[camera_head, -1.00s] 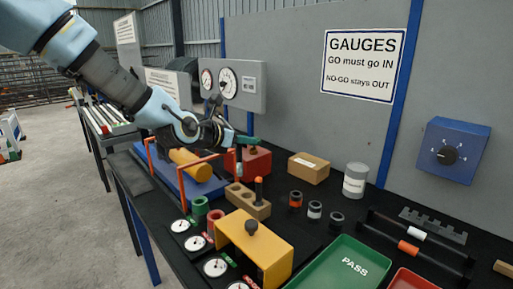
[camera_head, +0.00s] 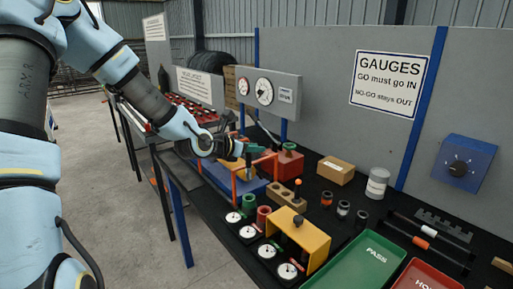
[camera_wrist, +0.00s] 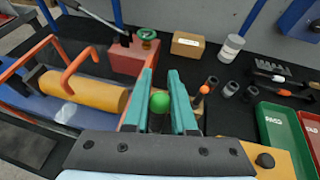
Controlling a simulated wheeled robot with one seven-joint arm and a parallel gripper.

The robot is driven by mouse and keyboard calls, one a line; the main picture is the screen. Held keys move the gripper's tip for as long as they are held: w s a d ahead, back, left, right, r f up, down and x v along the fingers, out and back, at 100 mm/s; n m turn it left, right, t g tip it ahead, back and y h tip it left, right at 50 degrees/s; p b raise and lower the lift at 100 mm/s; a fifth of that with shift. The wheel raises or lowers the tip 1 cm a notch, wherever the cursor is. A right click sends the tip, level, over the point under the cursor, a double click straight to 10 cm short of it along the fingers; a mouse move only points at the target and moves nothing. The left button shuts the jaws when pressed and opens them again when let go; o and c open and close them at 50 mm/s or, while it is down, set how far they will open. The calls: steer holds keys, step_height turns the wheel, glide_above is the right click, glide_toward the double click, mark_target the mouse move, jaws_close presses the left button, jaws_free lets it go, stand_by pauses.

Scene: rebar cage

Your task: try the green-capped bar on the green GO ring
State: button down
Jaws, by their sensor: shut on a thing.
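My gripper (camera_wrist: 160,82) is shut on the green-capped bar (camera_wrist: 159,102). The bar's round green cap shows between the teal fingers in the wrist view; its lower part is hidden there. In the head view my gripper (camera_head: 255,151) is above the bench, near the orange-red frame over the blue base. The green GO ring (camera_head: 249,202) stands on the bench, lower and nearer the camera than my gripper and apart from it. A red ring (camera_head: 263,216) stands right beside it. The green ring is not visible in the wrist view.
A wooden block (camera_head: 288,196) holds an orange-capped bar. Nearby are a yellow bridge-shaped stand (camera_head: 302,238), several dial gauges (camera_head: 248,232), a red box (camera_head: 286,165) with a lever, and an orange bent-bar frame (camera_wrist: 80,65). The green PASS tray (camera_head: 355,270) lies at right.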

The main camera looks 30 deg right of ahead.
step_height(320, 180, down, 6)
steer(key=b, duration=0.2)
stand_by(0.5)
steer(key=shift+p, duration=0.35)
stand_by(1.2)
steer(key=shift+f, duration=0.15)
steer(key=shift+f+b, duration=0.7)
steer(key=shift+f, duration=0.35)
steer(key=shift+f, duration=0.35)
steer(key=shift+f+b, duration=1.05)
steer(key=shift+f, duration=0.6)
steer(key=c, duration=0.6)
jaws_free()
steer(key=shift+c, duration=0.2)
